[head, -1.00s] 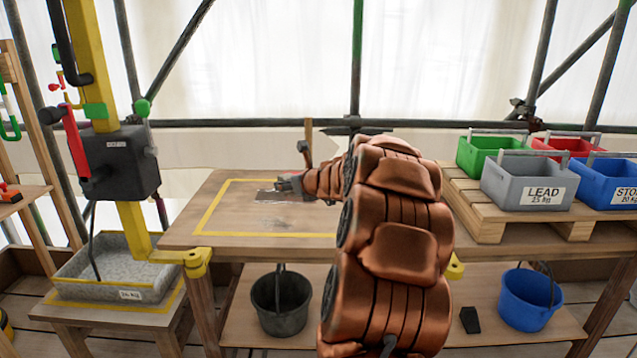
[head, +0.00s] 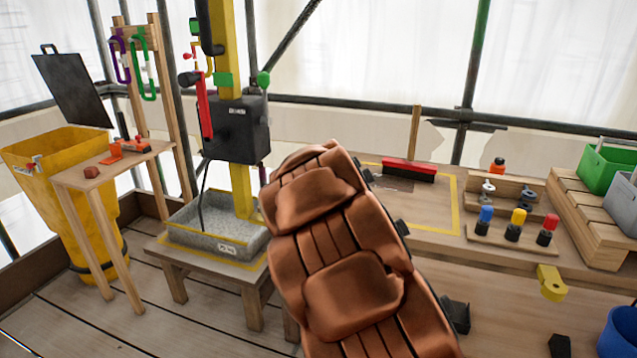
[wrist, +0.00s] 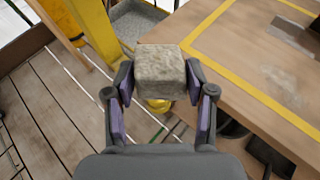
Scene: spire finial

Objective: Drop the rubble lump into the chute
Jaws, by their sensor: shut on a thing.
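My gripper (wrist: 160,84) is shut on a rough grey-brown block, which looks like the rubble lump (wrist: 160,68). The wrist view shows it between the fingertips, near the bench corner, with floorboards to the left. In the head view my copper arm hides the gripper and the block. The chute (head: 80,222) is a yellow, tapering bin at the far left of the head view, well away from the gripper. Its black lid (head: 72,90) is tilted up, and its mouth is partly visible.
A grey tray (head: 190,236) on a low stand and a yellow post (head: 241,190) lie between chute and bench (head: 415,215). Bare floorboards (head: 150,325) are clear at the front left.

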